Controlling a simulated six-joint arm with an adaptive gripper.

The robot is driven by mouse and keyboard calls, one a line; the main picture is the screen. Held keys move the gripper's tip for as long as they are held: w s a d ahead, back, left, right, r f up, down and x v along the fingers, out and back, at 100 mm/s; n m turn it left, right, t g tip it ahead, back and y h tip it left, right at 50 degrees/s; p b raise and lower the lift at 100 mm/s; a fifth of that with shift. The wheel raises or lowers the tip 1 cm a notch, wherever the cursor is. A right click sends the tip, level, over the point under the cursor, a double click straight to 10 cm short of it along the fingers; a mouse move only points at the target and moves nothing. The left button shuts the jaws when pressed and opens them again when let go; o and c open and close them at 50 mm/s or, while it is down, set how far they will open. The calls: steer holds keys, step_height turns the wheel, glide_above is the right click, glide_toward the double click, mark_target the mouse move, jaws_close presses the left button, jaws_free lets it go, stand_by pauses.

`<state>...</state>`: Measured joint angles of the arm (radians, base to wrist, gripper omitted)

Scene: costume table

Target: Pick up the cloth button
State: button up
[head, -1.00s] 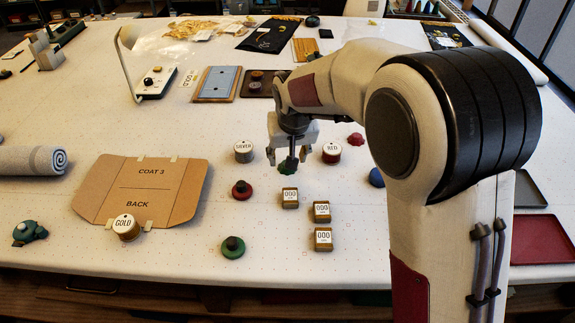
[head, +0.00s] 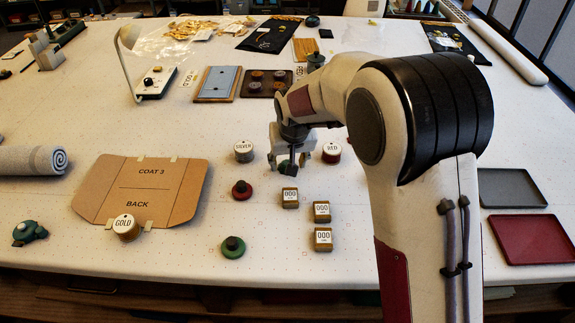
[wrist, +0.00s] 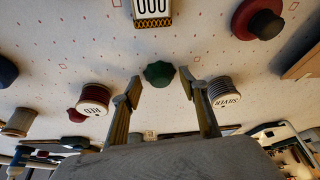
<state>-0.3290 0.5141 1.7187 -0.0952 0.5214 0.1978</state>
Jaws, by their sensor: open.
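A small dark green, scalloped, button-like piece (wrist: 160,74) lies on the white table, centred between and just beyond my fingertips in the wrist view. No label marks it as the cloth button. In the head view it is mostly hidden behind my gripper (head: 290,166). My gripper, also in the wrist view (wrist: 163,86), points down with its fingers apart and nothing held. A similar dark red piece (wrist: 75,115) lies partly behind the red spool in the wrist view.
The SILVER spool (head: 244,152) and RED spool (head: 331,153) stand close on either side of my gripper. Several numbered blocks (head: 290,198), a red knobbed disc (head: 242,189) and a green one (head: 232,247) stand nearer the front. The cardboard pattern (head: 150,185) lies left.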

steer(key=shift+f, duration=0.15)
stand_by(0.4)
steer(key=c, duration=1)
steer(key=shift+c, duration=0.2)
steer(key=shift+w, duration=0.1)
step_height(320, 180, up, 10)
stand_by(0.4)
